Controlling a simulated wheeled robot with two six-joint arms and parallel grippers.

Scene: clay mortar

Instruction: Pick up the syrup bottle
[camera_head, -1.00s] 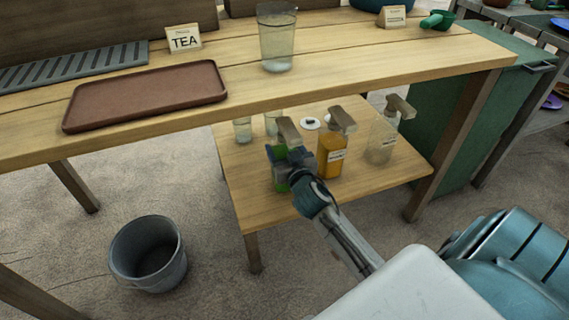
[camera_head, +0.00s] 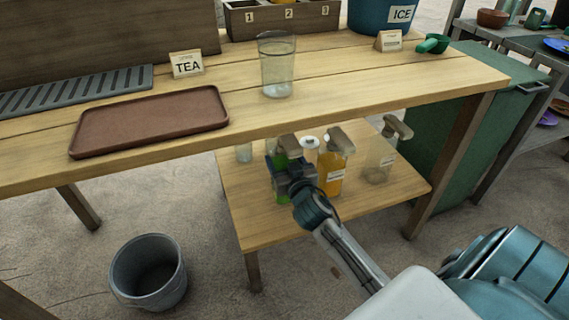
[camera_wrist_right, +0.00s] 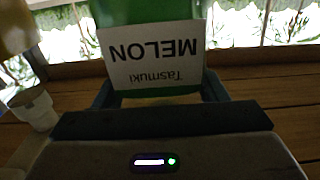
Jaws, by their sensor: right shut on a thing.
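A green syrup bottle with a grey-brown pump top (camera_head: 288,145) stands at the left of a row of pump bottles on the low wooden shelf (camera_head: 262,222). My right gripper (camera_head: 284,172) is shut on this bottle and hides its middle. In the right wrist view the green bottle (camera_wrist_right: 150,12) is upright between the fingers, its white label reading MELON upside down. I cannot tell whether its base touches the shelf. An orange pump bottle (camera_head: 333,174) stands just right of it, and a clear one (camera_head: 379,163) farther right. My left gripper is not in view.
The wooden table top (camera_head: 350,85) overhangs the shelf's back part. On it are a brown tray (camera_head: 150,122), a glass (camera_head: 277,65) and a TEA sign (camera_head: 187,64). A grey bucket (camera_head: 148,272) stands on the floor at left. A green bin (camera_head: 480,130) is at right.

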